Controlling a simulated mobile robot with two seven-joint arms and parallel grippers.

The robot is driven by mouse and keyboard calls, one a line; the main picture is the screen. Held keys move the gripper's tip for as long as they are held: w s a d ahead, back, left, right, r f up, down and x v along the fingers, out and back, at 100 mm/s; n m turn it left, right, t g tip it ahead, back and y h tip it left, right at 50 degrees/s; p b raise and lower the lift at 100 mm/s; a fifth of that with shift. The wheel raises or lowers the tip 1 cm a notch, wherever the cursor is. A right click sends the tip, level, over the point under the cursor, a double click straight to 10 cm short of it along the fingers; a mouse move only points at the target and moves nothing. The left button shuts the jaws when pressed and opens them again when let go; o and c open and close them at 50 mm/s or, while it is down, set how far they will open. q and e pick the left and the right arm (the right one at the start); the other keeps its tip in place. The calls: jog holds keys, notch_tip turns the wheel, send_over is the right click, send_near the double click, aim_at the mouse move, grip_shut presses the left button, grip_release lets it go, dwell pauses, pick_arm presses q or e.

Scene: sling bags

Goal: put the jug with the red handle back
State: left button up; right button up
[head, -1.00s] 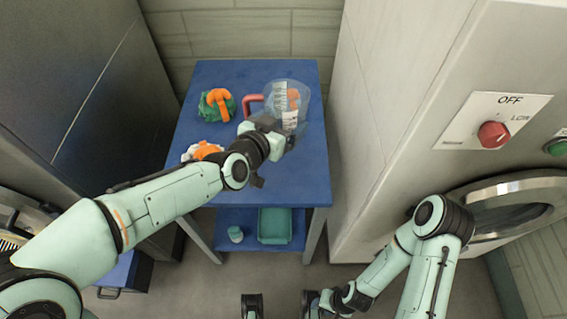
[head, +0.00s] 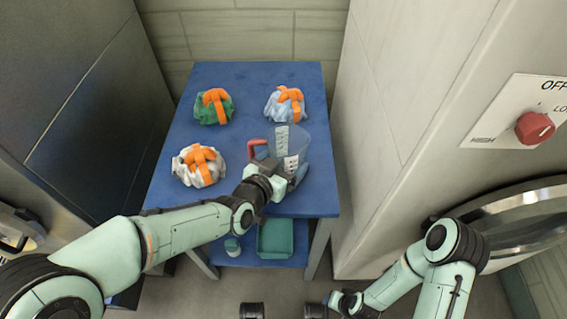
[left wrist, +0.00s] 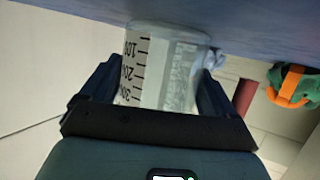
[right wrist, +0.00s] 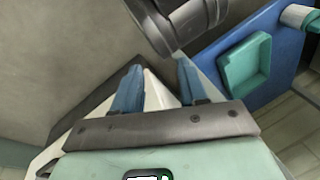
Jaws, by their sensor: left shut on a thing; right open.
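The clear measuring jug (head: 291,146) with its red handle (head: 257,148) is at the right front part of the blue table top. My left gripper (head: 280,178) is shut on the jug from the front. In the left wrist view the jug (left wrist: 165,65), with its black scale marks, sits between the two fingers, and part of the red handle (left wrist: 245,95) shows to the right. Whether its base touches the table is unclear. My right gripper (right wrist: 155,90) is open and empty, low in front of the table at the right.
Three sling bags lie on the blue table (head: 240,80): a green one (head: 226,110), a light blue one (head: 272,108) and a white one (head: 186,172), each with orange straps. A teal tray (head: 275,238) and a small jar (head: 232,246) stand on the lower shelf. A wall (head: 375,130) is close on the right.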

pick_arm(q)
jog(key=o, duration=1)
pick_arm(e)
jog(key=shift+w, duration=0.1)
pick_arm(q)
jog(key=shift+r, duration=0.15)
jog(key=p+v, duration=0.2)
jog(key=v, duration=1)
jog(key=shift+s, duration=0.1)
pick_arm(e)
jog(key=shift+g+y, duration=0.3)
jog(key=shift+g, duration=0.3)
jog(key=s+r, duration=0.1)
jog(key=s+a+r, duration=0.1)
jog(key=s, duration=0.2)
jog(key=shift+a+r, duration=0.4)
